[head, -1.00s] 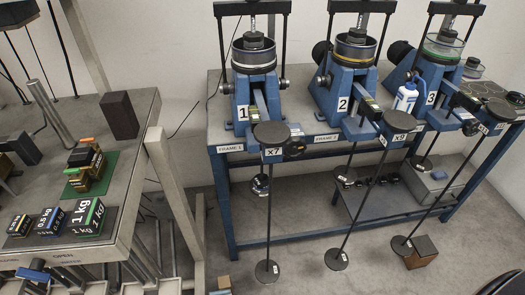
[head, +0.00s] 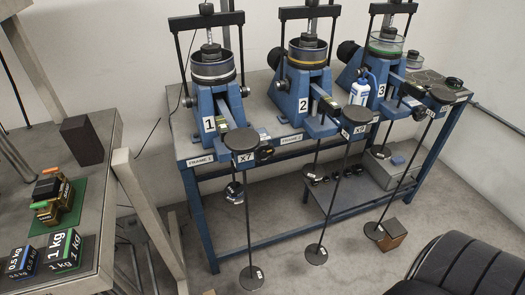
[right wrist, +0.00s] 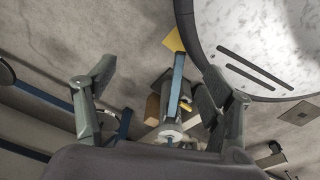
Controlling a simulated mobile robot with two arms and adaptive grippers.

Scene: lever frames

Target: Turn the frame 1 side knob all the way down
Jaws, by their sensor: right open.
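Frame 1 (head: 209,124) is the leftmost blue lever frame in the head view. It carries a clear dish with a pale ring and a threaded post. A small dark round knob (head: 188,101) shows on its left side, and another small knob (head: 243,90) shows on its right side. I cannot tell which is the side knob or how far it is turned. My right gripper (right wrist: 158,75) is open in the right wrist view, with nothing between its fingers and floor visible beyond. Neither gripper's fingers show in the head view.
Frame 2 (head: 303,105) and frame 3 (head: 381,90) stand to the right on the same blue table. Long hanger rods with discs hang in front. A grey table (head: 85,240) with weight blocks stands at left. A brown block (head: 392,235) lies on the floor.

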